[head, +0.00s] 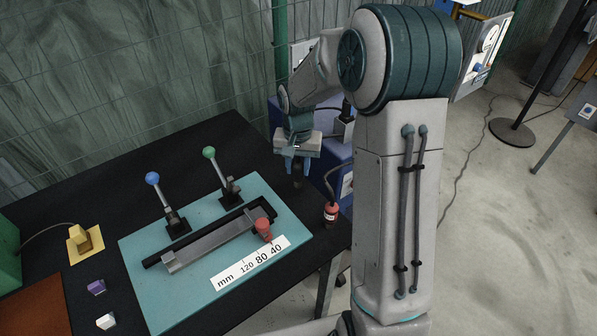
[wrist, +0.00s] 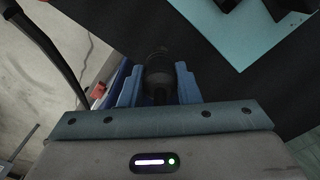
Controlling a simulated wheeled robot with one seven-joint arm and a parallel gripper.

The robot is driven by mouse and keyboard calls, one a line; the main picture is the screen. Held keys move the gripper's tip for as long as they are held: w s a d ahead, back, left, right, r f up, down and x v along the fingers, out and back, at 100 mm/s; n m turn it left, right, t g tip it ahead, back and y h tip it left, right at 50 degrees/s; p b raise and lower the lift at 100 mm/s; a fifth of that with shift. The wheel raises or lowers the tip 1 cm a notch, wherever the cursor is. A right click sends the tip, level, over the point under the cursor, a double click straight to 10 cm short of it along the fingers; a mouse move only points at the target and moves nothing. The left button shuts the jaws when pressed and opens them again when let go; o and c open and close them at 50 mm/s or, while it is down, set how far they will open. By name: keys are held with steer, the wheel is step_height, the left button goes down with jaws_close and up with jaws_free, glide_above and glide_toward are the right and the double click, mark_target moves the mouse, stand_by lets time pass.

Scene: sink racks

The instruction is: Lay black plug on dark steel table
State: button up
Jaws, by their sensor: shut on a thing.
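My gripper (head: 297,160) is shut on the black plug (head: 298,181), over the far right part of the dark steel table (head: 225,142). In the wrist view the black plug (wrist: 158,72) sits between the two blue fingers of my gripper (wrist: 158,88). It points away from the palm, with the dark table (wrist: 222,112) beyond it. In the head view the plug hangs roughly upright below the fingers. I cannot tell whether its lower end touches the table.
A teal plate (head: 142,244) with two levers, a slide with a red knob (head: 263,229) and a mm scale fills the middle. A small red bottle (head: 330,214) stands at the right edge. A blue box (head: 336,172) stands behind. Small blocks lie at left.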

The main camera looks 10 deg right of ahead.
mark_target(298, 173)
steer(key=shift+f, duration=1.5)
steer(key=shift+f, duration=0.25)
steer(key=o, duration=1)
steer(key=shift+r, duration=0.1)
steer(key=shift+o, duration=0.2)
steer(key=shift+r, duration=0.1)
